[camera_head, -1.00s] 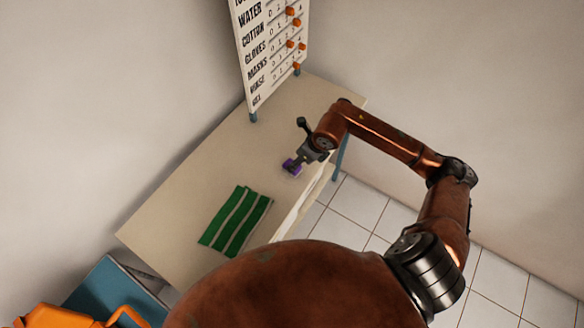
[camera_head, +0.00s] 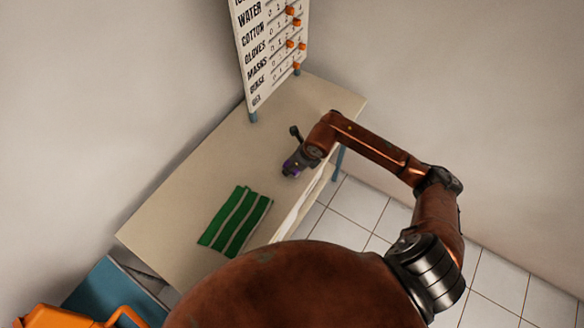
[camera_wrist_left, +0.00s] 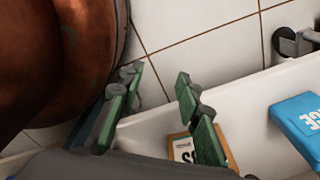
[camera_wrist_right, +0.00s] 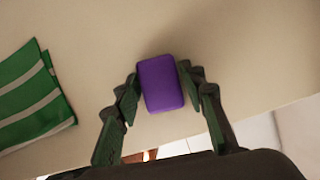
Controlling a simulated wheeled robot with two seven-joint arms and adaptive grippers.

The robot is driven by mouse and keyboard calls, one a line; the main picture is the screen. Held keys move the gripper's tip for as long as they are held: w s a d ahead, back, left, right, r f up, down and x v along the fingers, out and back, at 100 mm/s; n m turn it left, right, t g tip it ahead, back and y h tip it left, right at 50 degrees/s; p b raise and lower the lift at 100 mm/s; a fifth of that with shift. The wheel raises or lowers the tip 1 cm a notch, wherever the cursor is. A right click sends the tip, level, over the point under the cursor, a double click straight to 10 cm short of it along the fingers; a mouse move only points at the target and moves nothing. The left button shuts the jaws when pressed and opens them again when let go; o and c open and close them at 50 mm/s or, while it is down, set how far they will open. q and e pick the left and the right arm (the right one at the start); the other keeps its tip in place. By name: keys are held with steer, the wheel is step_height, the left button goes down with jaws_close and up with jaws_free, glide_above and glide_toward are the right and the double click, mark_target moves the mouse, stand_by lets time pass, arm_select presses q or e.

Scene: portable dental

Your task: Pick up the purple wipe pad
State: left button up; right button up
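The purple wipe pad (camera_wrist_right: 161,84) lies on the table near its front edge, a rounded block in the right wrist view. My right gripper (camera_wrist_right: 159,92) has its fingertips on either side of the pad, very close to its sides; firm contact is not clear. In the head view my right gripper (camera_head: 294,166) is low over the table and covers most of the pad (camera_head: 287,172). My left gripper (camera_wrist_left: 155,88) is open and empty in the left wrist view, above an open white drawer (camera_wrist_left: 250,97); it is not in the head view.
A green striped cloth (camera_head: 235,221) lies left of the pad on the table (camera_head: 190,180). A supply board (camera_head: 270,50) stands at the back. The drawer holds a blue packet (camera_wrist_left: 302,125) and a brown box (camera_wrist_left: 183,148). An orange object (camera_head: 60,317) is at lower left.

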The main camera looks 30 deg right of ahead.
steer(key=c, duration=0.6)
